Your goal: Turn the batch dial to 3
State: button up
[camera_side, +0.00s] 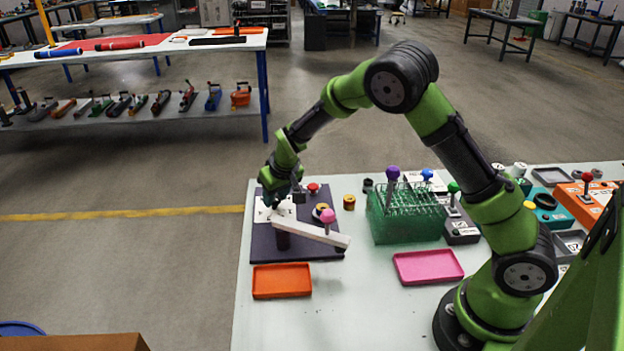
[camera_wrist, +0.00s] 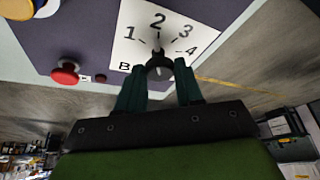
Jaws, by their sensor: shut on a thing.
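The batch dial (camera_wrist: 159,66) is a dark round knob on a white card (camera_wrist: 128,52) printed with 1, 2, 3 and 4, its lower label partly hidden. A pale line on the knob points roughly up toward the 2; I cannot tell its exact setting. My gripper (camera_wrist: 160,78) has its two dark green fingers on either side of the knob, shut on it. In the side view my gripper (camera_side: 279,200) is down at the white card (camera_side: 262,214) on the dark purple panel (camera_side: 263,246), and it hides the knob.
A red button (camera_wrist: 65,73) sits beside the card; it also shows in the side view (camera_side: 313,188). An orange tray (camera_side: 282,281), pink tray (camera_side: 428,267) and green tube rack (camera_side: 405,222) stand nearby.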

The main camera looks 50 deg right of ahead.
jog(key=m+h, duration=0.1)
jog(key=m, duration=0.1)
jog(key=m+h, duration=0.1)
jog(key=m, duration=0.2)
jog(key=shift+w+a+m+g, duration=0.1)
jog(key=shift+a+m+g, duration=0.1)
jog(key=shift+m+g, duration=0.15)
jog(key=m+g, duration=0.1)
jog(key=m, duration=0.1)
jog(key=m+g+h, duration=0.1)
jog(key=m, duration=0.2)
jog(key=shift+w+a, duration=0.1)
jog(key=shift+m, duration=0.25)
jog(key=o, duration=1)
jog(key=v, duration=1.7)
jog(key=shift+a+f, duration=0.1)
jog(key=shift+w, duration=0.1)
